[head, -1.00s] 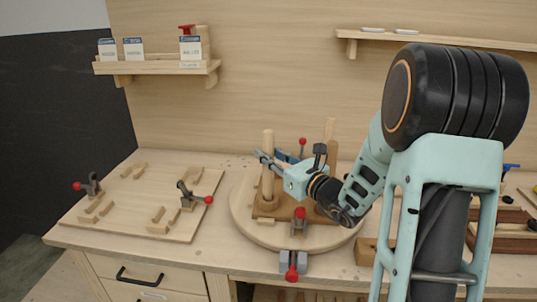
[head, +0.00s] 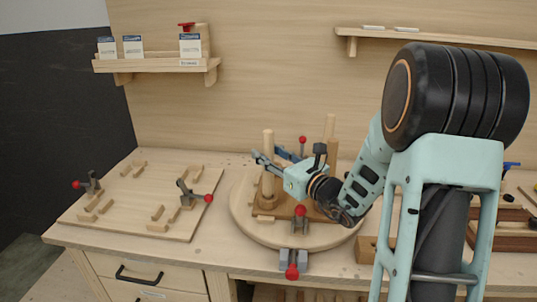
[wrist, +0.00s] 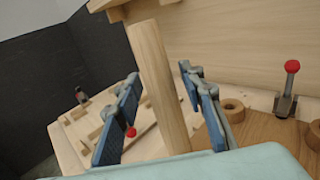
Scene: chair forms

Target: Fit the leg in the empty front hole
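A pale round leg (head: 268,150) stands upright at the left of the brown seat (head: 268,212); its foot appears to be in a ring-shaped socket there. In the wrist view the leg (wrist: 160,85) rises between the blue pads of my gripper (wrist: 163,117), with a gap on both sides. My gripper (head: 272,157) is open around the leg's middle. A ringed socket with an empty-looking hole (wrist: 232,105) shows on the seat at right in the wrist view. Another upright leg (head: 330,127) stands farther back right.
The seat rests on a round board (head: 240,215) with red-knobbed clamps (head: 300,213) around it. A flat board with blocks and clamps (head: 120,205) lies left. Shelves (head: 155,68) hang on the back wall. A brown tray (head: 500,235) is at the right, behind my arm.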

